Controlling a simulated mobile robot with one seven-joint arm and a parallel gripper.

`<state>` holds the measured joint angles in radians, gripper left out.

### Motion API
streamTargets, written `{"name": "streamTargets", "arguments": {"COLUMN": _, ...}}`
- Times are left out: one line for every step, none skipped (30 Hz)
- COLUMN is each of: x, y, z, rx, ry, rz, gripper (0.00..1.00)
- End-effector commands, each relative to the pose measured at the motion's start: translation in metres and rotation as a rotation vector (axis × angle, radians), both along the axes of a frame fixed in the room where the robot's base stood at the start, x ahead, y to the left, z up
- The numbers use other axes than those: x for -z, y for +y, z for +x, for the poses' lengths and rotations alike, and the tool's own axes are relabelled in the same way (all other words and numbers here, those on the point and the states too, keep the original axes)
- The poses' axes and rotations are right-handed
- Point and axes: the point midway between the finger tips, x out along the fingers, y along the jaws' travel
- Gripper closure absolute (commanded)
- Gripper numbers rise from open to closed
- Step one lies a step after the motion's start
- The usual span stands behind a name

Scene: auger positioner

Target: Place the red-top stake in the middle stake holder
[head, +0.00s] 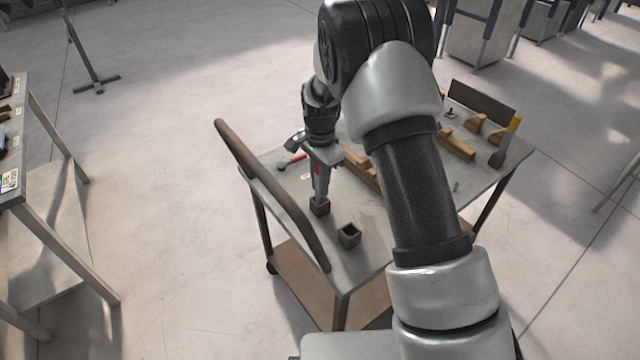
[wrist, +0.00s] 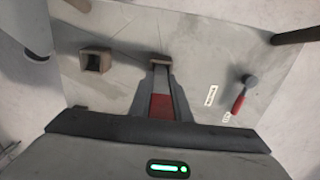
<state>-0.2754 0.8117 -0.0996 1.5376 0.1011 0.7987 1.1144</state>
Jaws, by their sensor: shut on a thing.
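My gripper (head: 320,172) is shut on the red-top stake, pointing down over the cart. In the wrist view the stake's red top (wrist: 162,107) sits between the fingers (wrist: 160,98), and its grey shaft (wrist: 161,76) runs away from them. The stake's far end meets a small brown square holder (head: 320,207), which also shows in the wrist view (wrist: 159,57). I cannot tell how deep the tip sits in it. A second square holder (head: 349,236) stands beside it, open and empty; it also shows in the wrist view (wrist: 95,60). I cannot make out a third holder.
The grey cart top (head: 375,238) has a brown handle bar (head: 272,190) along its left side. A red-handled tool (wrist: 239,98) lies near two labels. Wooden pieces (head: 457,145) and a yellow-and-dark tool (head: 505,145) lie at the right. My arm hides the cart's middle.

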Motion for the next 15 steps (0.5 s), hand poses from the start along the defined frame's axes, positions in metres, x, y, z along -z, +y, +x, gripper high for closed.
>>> {"name": "streamTargets", "arguments": {"x": 0.0002, "y": 0.0, "z": 0.0006, "rx": 0.0, "ry": -0.002, "rz": 0.0, "gripper": 1.0}}
{"name": "streamTargets", "arguments": {"x": -0.0002, "y": 0.0001, "z": 0.0007, "rx": 0.0, "ry": -0.002, "rz": 0.0, "gripper": 1.0}}
{"name": "streamTargets", "arguments": {"x": -0.0005, "y": 0.0, "z": 0.0007, "rx": 0.0, "ry": -0.002, "rz": 0.0, "gripper": 1.0}}
{"name": "streamTargets", "arguments": {"x": -0.0006, "y": 0.0, "z": 0.0007, "rx": 0.0, "ry": -0.002, "rz": 0.0, "gripper": 1.0}}
{"name": "streamTargets", "arguments": {"x": -0.0006, "y": 0.0001, "z": 0.0007, "rx": 0.0, "ry": -0.002, "rz": 0.0, "gripper": 1.0}}
{"name": "streamTargets", "arguments": {"x": -0.0004, "y": 0.0, "z": 0.0007, "rx": 0.0, "ry": -0.002, "rz": 0.0, "gripper": 1.0}}
{"name": "streamTargets", "arguments": {"x": 0.0002, "y": 0.0, "z": 0.0006, "rx": 0.0, "ry": -0.002, "rz": 0.0, "gripper": 1.0}}
{"name": "streamTargets", "arguments": {"x": 0.0013, "y": 0.0, "z": 0.0006, "rx": 0.0, "ry": -0.002, "rz": 0.0, "gripper": 1.0}}
{"name": "streamTargets", "arguments": {"x": 0.0029, "y": 0.0, "z": 0.0005, "rx": 0.0, "ry": -0.002, "rz": 0.0, "gripper": 1.0}}
{"name": "streamTargets", "arguments": {"x": 0.0039, "y": 0.0, "z": 0.0006, "rx": 0.0, "ry": -0.002, "rz": 0.0, "gripper": 1.0}}
{"name": "streamTargets", "arguments": {"x": 0.0033, "y": -0.0001, "z": 0.0004, "rx": 0.0, "ry": -0.001, "rz": 0.0, "gripper": 0.8}}
{"name": "streamTargets", "arguments": {"x": 0.0029, "y": 0.0, "z": 0.0004, "rx": 0.0, "ry": -0.001, "rz": 0.0, "gripper": 0.73}}
{"name": "streamTargets", "arguments": {"x": 0.0029, "y": 0.0, "z": 0.0004, "rx": 0.0, "ry": -0.001, "rz": 0.0, "gripper": 0.68}}
{"name": "streamTargets", "arguments": {"x": 0.0029, "y": 0.0, "z": 0.0004, "rx": 0.0, "ry": -0.001, "rz": 0.0, "gripper": 0.64}}
{"name": "streamTargets", "arguments": {"x": 0.0029, "y": 0.0, "z": 0.0004, "rx": 0.0, "ry": -0.001, "rz": 0.0, "gripper": 0.64}}
